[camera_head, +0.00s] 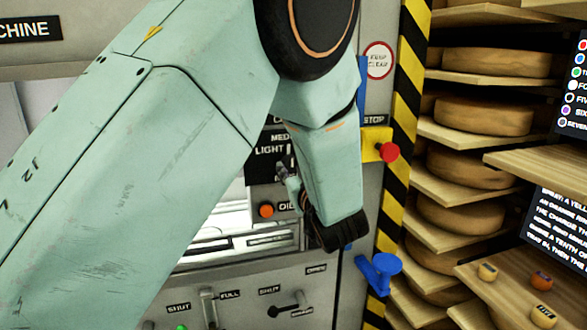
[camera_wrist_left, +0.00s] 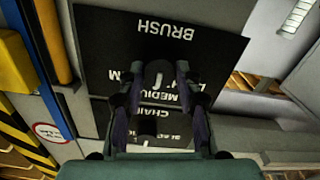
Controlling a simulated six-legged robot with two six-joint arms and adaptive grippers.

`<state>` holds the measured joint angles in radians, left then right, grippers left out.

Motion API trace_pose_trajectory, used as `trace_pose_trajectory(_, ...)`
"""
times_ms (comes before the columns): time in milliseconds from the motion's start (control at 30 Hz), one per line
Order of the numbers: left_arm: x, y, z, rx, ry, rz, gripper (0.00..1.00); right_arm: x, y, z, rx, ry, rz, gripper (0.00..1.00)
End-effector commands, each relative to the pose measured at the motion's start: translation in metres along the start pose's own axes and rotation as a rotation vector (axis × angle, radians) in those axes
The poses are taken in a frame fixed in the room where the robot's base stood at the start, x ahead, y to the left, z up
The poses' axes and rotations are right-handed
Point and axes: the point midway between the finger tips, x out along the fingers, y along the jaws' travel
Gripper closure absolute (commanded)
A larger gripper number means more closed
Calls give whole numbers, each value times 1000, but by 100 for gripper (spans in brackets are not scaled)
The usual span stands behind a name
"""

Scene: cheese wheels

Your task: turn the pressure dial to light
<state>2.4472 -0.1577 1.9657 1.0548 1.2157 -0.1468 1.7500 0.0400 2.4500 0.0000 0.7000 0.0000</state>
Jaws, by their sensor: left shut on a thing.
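The pressure dial (camera_wrist_left: 158,74) is a grey knob on a black panel with upside-down lettering in the left wrist view. My left gripper (camera_wrist_left: 161,80) has its two dark fingers on either side of the knob and is shut on it. In the head view the left gripper (camera_head: 287,175) shows only in part beside the LIGHT and MED labels (camera_head: 271,150). My own arm and wrist hide most of the dial there. I cannot tell which label the dial points to. My right gripper is not in view.
An orange button (camera_head: 266,210) sits below the dial's panel. A red stop button (camera_head: 389,152) on a yellow box and a blue handle (camera_head: 379,272) are to the right. Lower levers (camera_head: 287,307) carry SHUT and OPEN labels. Shelves of cheese wheels (camera_head: 487,115) stand at the right.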

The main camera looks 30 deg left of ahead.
Motion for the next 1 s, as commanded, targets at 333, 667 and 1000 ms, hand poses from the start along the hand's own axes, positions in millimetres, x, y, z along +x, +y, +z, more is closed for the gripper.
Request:
trace_pose_trajectory(333, 2, -1, 1, -15, -2, -2, 98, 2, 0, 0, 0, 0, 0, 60)
trace_pose_trajectory(667, 2, -1, 3, -184, -2, -2, 98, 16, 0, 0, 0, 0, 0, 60)
trace_pose_trajectory(1000, 2, 0, 3, -476, -1, -1, 98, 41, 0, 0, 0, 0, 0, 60)
